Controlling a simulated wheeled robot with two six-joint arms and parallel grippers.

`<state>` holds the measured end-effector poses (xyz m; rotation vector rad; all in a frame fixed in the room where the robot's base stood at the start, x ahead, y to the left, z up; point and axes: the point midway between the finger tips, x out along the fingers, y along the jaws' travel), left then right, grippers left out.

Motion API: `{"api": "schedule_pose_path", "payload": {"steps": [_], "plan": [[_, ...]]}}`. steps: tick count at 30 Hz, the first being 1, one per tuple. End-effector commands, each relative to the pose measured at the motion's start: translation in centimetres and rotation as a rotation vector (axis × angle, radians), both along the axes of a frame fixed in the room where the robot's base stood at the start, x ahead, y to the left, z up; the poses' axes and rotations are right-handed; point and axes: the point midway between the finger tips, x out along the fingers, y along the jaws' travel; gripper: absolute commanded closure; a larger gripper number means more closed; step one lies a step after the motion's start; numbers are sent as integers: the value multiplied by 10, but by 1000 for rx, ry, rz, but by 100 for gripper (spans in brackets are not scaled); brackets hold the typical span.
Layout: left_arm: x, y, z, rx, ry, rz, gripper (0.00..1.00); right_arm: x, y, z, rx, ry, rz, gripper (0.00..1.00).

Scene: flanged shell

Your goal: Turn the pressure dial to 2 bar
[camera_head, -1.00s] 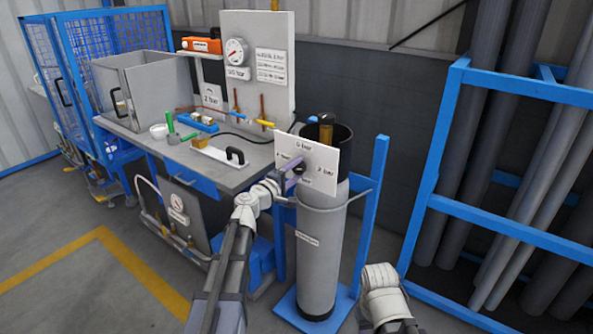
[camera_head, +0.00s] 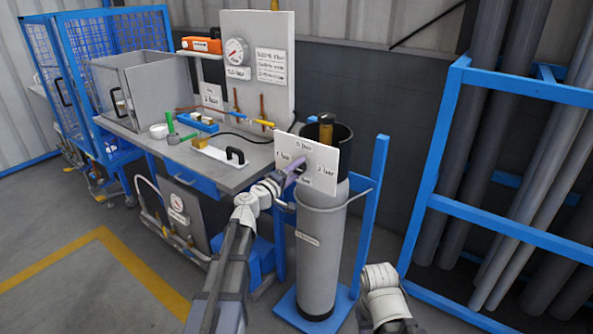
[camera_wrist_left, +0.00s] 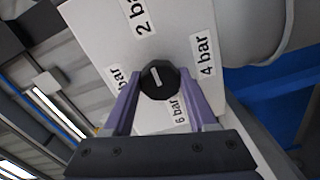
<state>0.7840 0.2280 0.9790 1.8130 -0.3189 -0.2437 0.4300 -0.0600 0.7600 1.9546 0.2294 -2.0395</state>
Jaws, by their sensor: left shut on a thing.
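The pressure dial is a small black knob (camera_wrist_left: 159,80) with a white pointer mark, on a white panel (camera_head: 318,166). The panel stands at the front of a grey cylinder (camera_head: 320,255). In the left wrist view, labels around the knob read 2 bar at the top, 4 bar at the right and 6 bar at the bottom; the left one is partly hidden. The mark leans up and left, roughly towards 2 bar. My left gripper (camera_wrist_left: 159,103) has its purple fingers shut on the knob's sides. In the head view the fingers (camera_head: 293,168) mostly hide the knob.
A workbench (camera_head: 225,176) stands left of the cylinder, with a round gauge (camera_head: 236,51) on its back board. A blue rack (camera_head: 455,205) of grey pipes stands at the right. Part of my right arm shows low in the picture, without its gripper.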

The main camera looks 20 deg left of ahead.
Motion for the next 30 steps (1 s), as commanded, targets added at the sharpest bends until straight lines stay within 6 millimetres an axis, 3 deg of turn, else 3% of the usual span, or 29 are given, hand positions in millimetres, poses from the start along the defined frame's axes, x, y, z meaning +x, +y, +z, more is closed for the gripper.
{"api": "schedule_pose_path", "payload": {"steps": [2, 3, 11, 22, 30], "plan": [[-1, -1, -1, 2, 1, -2, 98, 0, 0, 0, 0, 0, 0, 50], [-1, -1, -1, 2, 1, -2, 41, 0, 0, 0, 0, 0, 0, 50], [-1, -1, 0, 0, 0, -1, 12, 0, 0, 0, 0, 0, 0, 50], [-5, 1, 0, -1, 0, 0, 12, 0, 0, 0, 0, 0, 0, 50], [-38, 12, 0, -1, 1, 1, 12, 0, 0, 0, 0, 0, 0, 50]]}}
